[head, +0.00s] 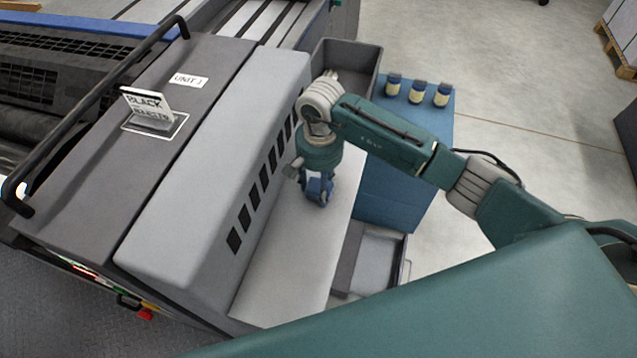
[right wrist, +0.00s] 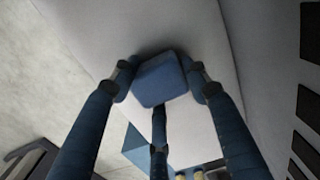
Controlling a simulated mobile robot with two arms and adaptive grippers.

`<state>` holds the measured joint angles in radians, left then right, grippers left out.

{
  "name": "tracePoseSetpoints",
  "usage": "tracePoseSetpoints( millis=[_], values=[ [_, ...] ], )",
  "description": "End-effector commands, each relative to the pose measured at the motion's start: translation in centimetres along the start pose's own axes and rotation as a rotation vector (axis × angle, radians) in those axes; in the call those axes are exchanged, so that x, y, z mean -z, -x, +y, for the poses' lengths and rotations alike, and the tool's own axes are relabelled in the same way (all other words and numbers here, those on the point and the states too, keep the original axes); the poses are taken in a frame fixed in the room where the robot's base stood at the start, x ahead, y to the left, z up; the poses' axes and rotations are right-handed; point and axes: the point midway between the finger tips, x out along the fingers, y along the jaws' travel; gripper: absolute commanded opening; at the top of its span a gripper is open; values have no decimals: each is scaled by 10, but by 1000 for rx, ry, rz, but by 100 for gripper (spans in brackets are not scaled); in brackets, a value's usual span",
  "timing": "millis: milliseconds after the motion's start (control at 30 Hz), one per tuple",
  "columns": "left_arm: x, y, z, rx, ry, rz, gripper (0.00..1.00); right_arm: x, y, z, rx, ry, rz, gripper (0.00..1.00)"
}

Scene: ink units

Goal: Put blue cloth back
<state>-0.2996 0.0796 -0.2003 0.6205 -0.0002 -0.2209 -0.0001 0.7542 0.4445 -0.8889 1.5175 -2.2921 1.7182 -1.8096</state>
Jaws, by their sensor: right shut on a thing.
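The blue cloth (right wrist: 160,80) is a small folded blue block held between the fingers of my right gripper (right wrist: 163,78). In the head view my right gripper (head: 318,196) points down over the light grey ledge of the press unit, and the blue cloth (head: 319,188) shows between its fingers. The gripper is shut on the cloth. I cannot tell whether the cloth touches the ledge (head: 285,270). My left gripper is not in view.
The slotted grey cover (head: 215,150) of the unit rises left of the gripper. A blue cabinet (head: 395,195) with three small jars (head: 416,91) stands to the right. A dark grey open bin (head: 346,62) is behind, and a grey tray (head: 375,262) is in front.

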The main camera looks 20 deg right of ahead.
Motion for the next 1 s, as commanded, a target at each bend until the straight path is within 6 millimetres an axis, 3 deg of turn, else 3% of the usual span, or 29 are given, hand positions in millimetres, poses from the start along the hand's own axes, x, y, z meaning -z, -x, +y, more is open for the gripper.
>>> tracePoseSetpoints(
  millis=[333, 367, 433, 767, 833, 1000],
  values=[
    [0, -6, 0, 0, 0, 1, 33, 0, -4, 0, 1, 1, 1, 21],
    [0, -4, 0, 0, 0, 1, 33, 0, -3, 0, 1, 1, 1, 49],
    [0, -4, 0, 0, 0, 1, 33, 0, -2, 0, 1, 1, 0, 63],
    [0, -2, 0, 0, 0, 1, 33, 0, 0, 0, 1, 0, 0, 64],
    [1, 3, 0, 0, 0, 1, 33, 0, 4, 0, 1, 0, 0, 64],
    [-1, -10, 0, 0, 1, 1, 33, 2, 27, 0, 2, 2, 7, 64]
  ],
)
